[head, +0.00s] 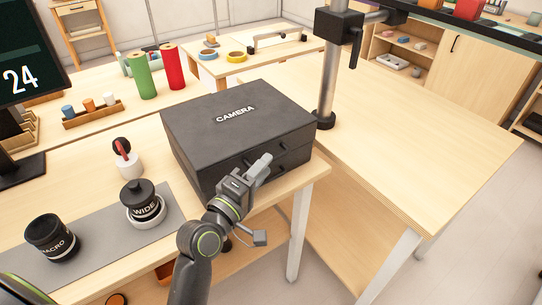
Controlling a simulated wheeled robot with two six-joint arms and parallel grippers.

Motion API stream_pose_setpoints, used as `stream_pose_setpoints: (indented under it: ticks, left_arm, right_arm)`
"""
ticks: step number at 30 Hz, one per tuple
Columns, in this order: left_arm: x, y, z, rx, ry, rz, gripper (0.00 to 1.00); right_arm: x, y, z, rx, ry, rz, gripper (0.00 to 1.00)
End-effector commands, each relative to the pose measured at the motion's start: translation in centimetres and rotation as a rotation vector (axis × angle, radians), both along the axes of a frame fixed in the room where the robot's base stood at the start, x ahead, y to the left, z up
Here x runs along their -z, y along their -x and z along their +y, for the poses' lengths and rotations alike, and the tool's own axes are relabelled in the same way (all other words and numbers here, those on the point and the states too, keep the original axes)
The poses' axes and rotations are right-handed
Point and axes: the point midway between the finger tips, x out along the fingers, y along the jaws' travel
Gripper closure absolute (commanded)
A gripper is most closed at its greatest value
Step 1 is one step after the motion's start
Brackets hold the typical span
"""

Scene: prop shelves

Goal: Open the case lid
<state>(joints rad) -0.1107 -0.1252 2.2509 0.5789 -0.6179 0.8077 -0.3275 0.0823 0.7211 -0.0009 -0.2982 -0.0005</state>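The black case (238,125), with CAMERA in white letters on its lid, sits on the wooden table with its lid down. Dark latch-like fittings show on its front face, one of them (282,147) toward the right.
A grey mat (95,245) left of the case holds a MACRO lens (51,238) and a WIDE lens (144,206). A metal post (328,80) stands close to the case's right. Green (145,75) and red (171,66) rolls stand behind. The right tabletop (430,130) is clear.

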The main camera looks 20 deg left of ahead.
Motion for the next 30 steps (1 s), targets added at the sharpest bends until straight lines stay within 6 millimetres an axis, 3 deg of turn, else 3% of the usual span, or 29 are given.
stream_pose_setpoints:
  ticks: [7, 19, 26, 30]
  left_arm:
    - [-0.3, -3.0, -0.9, 0.000, 0.000, 0.000, 0.67]
    - [-0.2, -3.6, -1.0, 0.000, 0.000, 0.001, 0.67]
    - [-0.2, -3.6, -1.0, 0.000, 0.000, 0.000, 0.98]
    - [-0.2, -3.6, -1.0, 0.000, 0.000, 0.001, 1.00]
  right_arm:
    - [-0.2, 0.4, 0.1, 0.000, -0.001, 0.005, 0.64]
    - [-0.2, -0.4, 0.3, -0.002, -0.004, -0.006, 0.64]
    - [-0.2, -0.5, 0.3, -0.002, -0.003, -0.009, 0.64]
    - [-0.2, -0.5, 0.2, -0.002, -0.003, -0.008, 0.64]
